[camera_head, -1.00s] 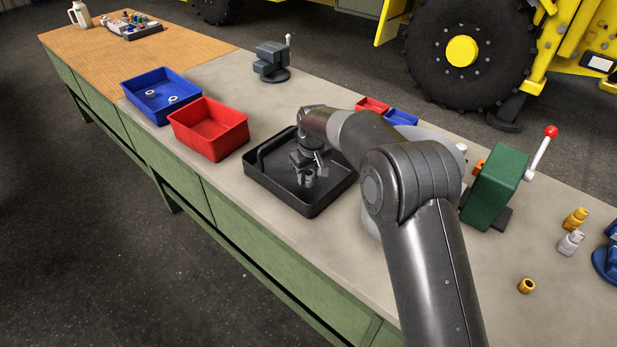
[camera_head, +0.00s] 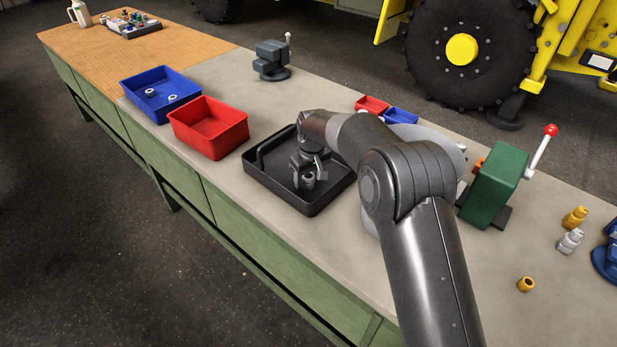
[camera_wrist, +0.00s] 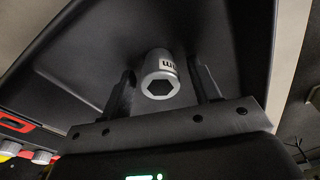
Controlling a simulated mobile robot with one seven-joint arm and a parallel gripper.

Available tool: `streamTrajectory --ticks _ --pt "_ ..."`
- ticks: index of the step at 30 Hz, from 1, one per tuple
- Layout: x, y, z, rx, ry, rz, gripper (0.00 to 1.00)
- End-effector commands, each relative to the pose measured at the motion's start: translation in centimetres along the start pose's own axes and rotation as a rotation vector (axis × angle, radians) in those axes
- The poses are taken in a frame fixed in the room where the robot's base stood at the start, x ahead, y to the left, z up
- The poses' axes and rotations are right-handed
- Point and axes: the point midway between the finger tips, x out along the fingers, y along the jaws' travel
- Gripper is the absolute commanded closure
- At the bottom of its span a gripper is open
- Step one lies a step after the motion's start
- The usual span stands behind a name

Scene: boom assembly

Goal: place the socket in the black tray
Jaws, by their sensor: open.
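The black tray (camera_head: 276,196) lies on the workbench in the middle of the head view. The silver socket (camera_wrist: 160,78) stands in the tray, its hexagonal opening facing the wrist camera, with dark lettering on its side. It also shows small in the head view (camera_head: 308,183). My gripper (camera_head: 309,176) is low inside the tray. Its two fingers stand open on either side of the socket, with a gap visible on each side in the wrist view. The socket's base is hard to make out.
A red bin (camera_head: 208,128) and a blue bin (camera_head: 160,95) holding small rings stand left of the tray. A green machine (camera_head: 494,187) with a red-knobbed lever stands to the right. Brass and silver fittings (camera_head: 570,241) lie farther right. Bare bench lies in front of the tray.

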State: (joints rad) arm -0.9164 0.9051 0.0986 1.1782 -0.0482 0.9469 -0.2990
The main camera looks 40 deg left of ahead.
Motion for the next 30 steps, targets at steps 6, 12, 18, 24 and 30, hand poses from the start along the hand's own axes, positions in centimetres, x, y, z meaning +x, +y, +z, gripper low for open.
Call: streamTrajectory --ticks 6,12,18,24,30 --pt "-2.6 0.1 -0.1 0.000 0.004 0.001 0.44" --pt "-7.0 0.0 -0.1 0.000 0.005 0.002 0.44" --pt "-10.5 0.0 -0.1 0.000 0.002 0.001 0.44" --pt "-12.1 0.0 -0.1 0.000 0.001 0.001 0.44" --pt "-12.3 0.0 0.0 0.000 0.000 0.000 0.44"
